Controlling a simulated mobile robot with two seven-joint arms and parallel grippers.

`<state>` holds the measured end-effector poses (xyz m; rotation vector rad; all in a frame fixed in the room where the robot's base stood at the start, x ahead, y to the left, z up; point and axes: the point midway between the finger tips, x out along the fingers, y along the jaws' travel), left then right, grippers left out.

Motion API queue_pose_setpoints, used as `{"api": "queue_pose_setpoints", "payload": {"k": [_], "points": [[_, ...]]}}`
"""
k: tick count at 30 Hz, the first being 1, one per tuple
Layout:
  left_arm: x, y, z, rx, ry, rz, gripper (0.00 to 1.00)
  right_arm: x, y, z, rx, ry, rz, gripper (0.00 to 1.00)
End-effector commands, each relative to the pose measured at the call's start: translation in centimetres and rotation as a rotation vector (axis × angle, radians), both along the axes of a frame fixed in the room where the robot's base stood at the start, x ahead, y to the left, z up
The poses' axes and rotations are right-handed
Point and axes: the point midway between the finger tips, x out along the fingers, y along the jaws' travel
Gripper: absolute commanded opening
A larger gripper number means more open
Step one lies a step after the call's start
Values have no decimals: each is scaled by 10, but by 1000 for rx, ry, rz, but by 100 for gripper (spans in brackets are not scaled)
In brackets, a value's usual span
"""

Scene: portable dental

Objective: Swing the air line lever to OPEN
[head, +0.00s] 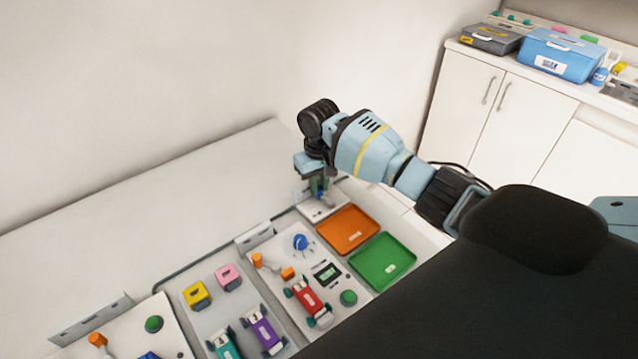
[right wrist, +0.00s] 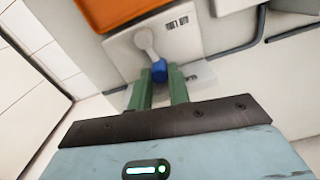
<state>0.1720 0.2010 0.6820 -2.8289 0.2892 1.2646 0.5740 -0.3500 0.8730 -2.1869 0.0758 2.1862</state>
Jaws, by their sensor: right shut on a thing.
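The air line lever (right wrist: 148,44) shows in the right wrist view as a pale grey arm with a blue knob (right wrist: 159,70) at its end. It is mounted on a white plate (right wrist: 118,47) with small dark lettering, too small to read. My right gripper (right wrist: 161,82) is shut on the blue knob, with a green finger on each side. In the head view my right gripper (head: 320,190) points down over the white plate (head: 330,208) at the far end of the bench, and it mostly hides the lever. My left gripper is not in view.
An orange tray (head: 347,229) lies right beside the plate, with a green tray (head: 382,261) nearer. A panel (head: 330,285) with a blue knob, a red device and a small display lies to the left. The pale bench behind (head: 150,210) is bare.

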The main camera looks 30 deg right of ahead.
Motion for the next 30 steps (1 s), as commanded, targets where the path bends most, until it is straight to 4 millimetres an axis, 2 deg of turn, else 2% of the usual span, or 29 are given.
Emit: {"api": "queue_pose_setpoints", "payload": {"k": [11, 19, 20, 24, 30], "points": [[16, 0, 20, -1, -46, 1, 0, 1, -4, 4, 2, -3, -123, 0], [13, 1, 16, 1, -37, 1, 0, 1, -5, 0, 0, 0, -132, 0], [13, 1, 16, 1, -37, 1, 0, 1, -5, 0, 0, 0, -132, 21], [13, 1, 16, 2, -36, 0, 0, 1, -5, 0, 0, 0, -132, 39], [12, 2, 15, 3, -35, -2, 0, 1, -5, 0, 0, 0, -131, 40]]}}
